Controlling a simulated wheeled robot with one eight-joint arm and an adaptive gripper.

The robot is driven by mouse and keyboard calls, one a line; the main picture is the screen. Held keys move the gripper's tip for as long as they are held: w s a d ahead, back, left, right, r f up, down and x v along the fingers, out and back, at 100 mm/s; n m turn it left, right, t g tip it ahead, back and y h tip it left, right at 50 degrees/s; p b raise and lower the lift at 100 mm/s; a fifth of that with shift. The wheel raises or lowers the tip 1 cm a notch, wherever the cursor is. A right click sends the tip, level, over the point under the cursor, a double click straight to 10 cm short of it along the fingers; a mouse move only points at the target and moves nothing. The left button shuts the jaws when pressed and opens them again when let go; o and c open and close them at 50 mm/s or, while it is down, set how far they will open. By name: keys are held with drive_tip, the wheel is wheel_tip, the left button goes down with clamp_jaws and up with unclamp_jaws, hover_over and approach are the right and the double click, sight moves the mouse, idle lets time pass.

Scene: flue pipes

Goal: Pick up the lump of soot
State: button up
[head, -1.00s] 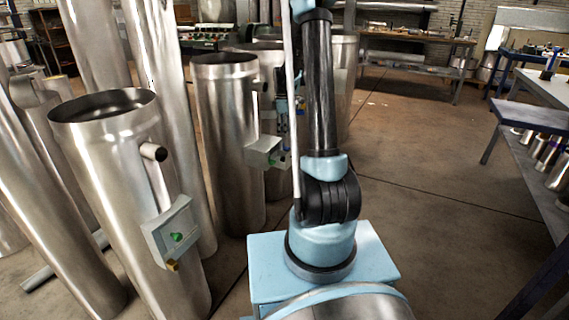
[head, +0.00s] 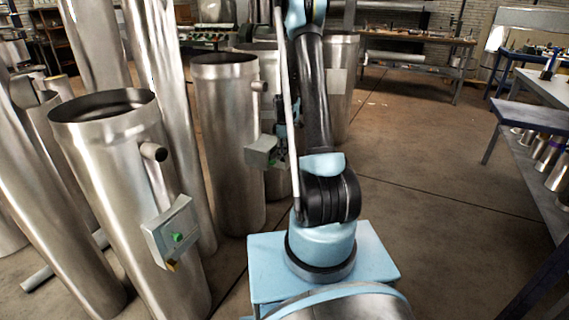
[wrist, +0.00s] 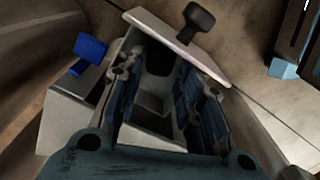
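I cannot make out the lump of soot for certain. In the wrist view, a pale box (wrist: 150,128) with an open interior lies beyond and between my fingers. A dark rounded patch (wrist: 160,58) shows inside it; I cannot tell whether it is soot or an opening. A pale flap (wrist: 150,28) with a black knob (wrist: 197,19) slants across the box's far side. My gripper (wrist: 164,90) is open, its blue-padded fingers apart with nothing visibly held between them. In the head view, it is mostly hidden behind my arm, beside the pipes.
Several metal pipes stand at the left; the nearest (head: 120,190) carries a grey box with a green knob (head: 177,237). Another grey box (head: 262,152) is on a pipe further back. A box with a blue knob (wrist: 90,48) is left of my fingers. Floor (head: 430,170) at right is clear.

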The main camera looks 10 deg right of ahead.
drive_tip(key=shift+f, duration=1.9)
drive_tip(key=c, duration=0.7)
drive_tip(key=shift+r, duration=0.1)
